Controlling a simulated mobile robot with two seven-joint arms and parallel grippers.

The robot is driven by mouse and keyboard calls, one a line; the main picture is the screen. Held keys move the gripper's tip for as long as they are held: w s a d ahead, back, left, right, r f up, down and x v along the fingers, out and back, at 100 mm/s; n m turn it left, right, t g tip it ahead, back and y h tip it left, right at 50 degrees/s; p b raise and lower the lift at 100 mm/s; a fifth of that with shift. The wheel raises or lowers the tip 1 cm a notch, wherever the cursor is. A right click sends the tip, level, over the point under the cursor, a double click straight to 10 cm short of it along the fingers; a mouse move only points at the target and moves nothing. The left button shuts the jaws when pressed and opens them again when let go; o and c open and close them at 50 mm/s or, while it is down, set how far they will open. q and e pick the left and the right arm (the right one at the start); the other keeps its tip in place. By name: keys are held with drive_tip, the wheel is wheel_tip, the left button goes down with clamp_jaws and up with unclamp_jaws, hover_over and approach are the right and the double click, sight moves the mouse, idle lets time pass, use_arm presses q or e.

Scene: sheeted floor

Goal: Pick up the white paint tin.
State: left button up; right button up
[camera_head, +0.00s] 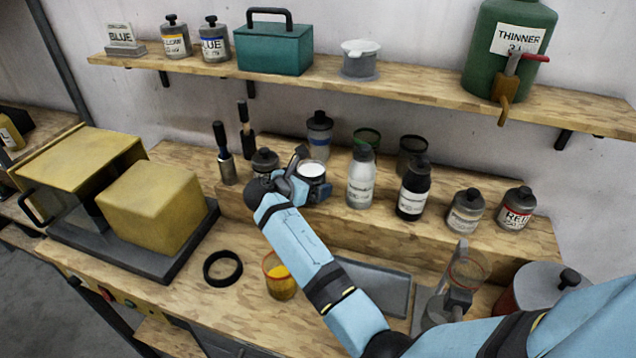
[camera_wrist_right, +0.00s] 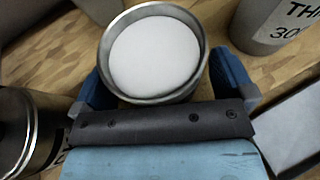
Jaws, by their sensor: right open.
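The white paint tin (camera_head: 311,171) is an open round metal tin filled with white, standing on the raised wooden step of the bench. In the right wrist view the tin (camera_wrist_right: 153,52) sits between the two blue fingers of my right gripper (camera_wrist_right: 166,80). The fingers are open, one on each side of the tin; I cannot tell whether either touches it. In the head view my right gripper (camera_head: 306,185) is at the tin, and its wrist hides part of the tin's lower left. My left gripper is not in view.
A grey lidded tin (camera_head: 265,161) stands close left of the gripper. A white-labelled bottle (camera_head: 361,178) and a dark bottle (camera_head: 413,190) stand to the right. Two brushes stand at left. A shelf (camera_head: 400,84) runs above. An orange-filled cup (camera_head: 280,276) is on the lower bench.

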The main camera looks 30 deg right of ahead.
drive_tip(key=shift+d, duration=0.15)
drive_tip(key=shift+a, duration=0.2)
drive_tip(key=shift+c, duration=1)
drive_tip(key=c, duration=1)
drive_tip(key=shift+r, duration=0.1)
